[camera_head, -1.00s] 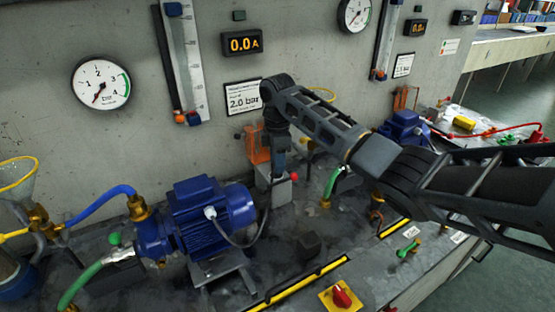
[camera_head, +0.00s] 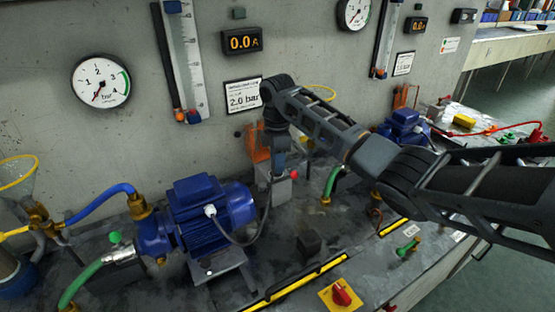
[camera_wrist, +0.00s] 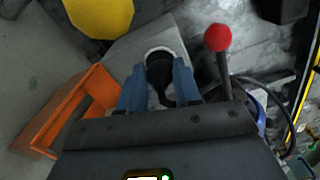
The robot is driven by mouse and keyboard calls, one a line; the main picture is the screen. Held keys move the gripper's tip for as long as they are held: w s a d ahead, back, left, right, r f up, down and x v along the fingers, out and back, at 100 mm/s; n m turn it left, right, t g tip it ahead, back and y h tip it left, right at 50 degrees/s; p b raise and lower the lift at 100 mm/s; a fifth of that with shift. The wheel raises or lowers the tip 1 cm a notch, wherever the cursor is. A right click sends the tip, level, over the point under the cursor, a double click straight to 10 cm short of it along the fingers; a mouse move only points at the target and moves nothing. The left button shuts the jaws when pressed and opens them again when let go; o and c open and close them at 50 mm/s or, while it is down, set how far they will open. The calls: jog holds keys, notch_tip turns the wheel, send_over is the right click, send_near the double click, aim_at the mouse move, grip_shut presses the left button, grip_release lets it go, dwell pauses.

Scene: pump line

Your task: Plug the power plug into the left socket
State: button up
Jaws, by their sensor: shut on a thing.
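My gripper (camera_wrist: 160,88) points down with its blue fingers shut on the black power plug (camera_wrist: 159,70). In the head view my gripper (camera_head: 277,163) is at the grey socket block (camera_head: 284,187) behind the blue motor. In the wrist view a round socket with a pale rim (camera_wrist: 164,48) shows on the block (camera_wrist: 125,52), right at the plug's end. The plug lines up with the ring, but I cannot tell how deep it sits. The plug's dark cable (camera_head: 264,220) runs down and loops to the blue motor (camera_head: 205,215). Only this socket is clearly visible.
A lever with a red knob (camera_wrist: 217,38) stands close right of the fingers. An orange frame (camera_wrist: 55,118) is close on the left, and a yellow round part (camera_wrist: 100,15) is beyond the block. A small dark block (camera_head: 310,242) and red switch (camera_head: 341,295) lie in front.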

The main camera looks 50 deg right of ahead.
jog(key=shift+f, duration=0.65)
dwell(0.6)
jog(key=o, duration=1.1)
jog(key=shift+o, duration=0.2)
jog(key=shift+r, duration=0.15)
jog(key=shift+r+p, duration=1.4)
jog(key=shift+r, duration=0.15)
jog(key=shift+r+p, duration=0.5)
jog(key=shift+r, duration=0.85)
notch_tip(320, 180, up, 8)
jog(key=b, duration=0.1)
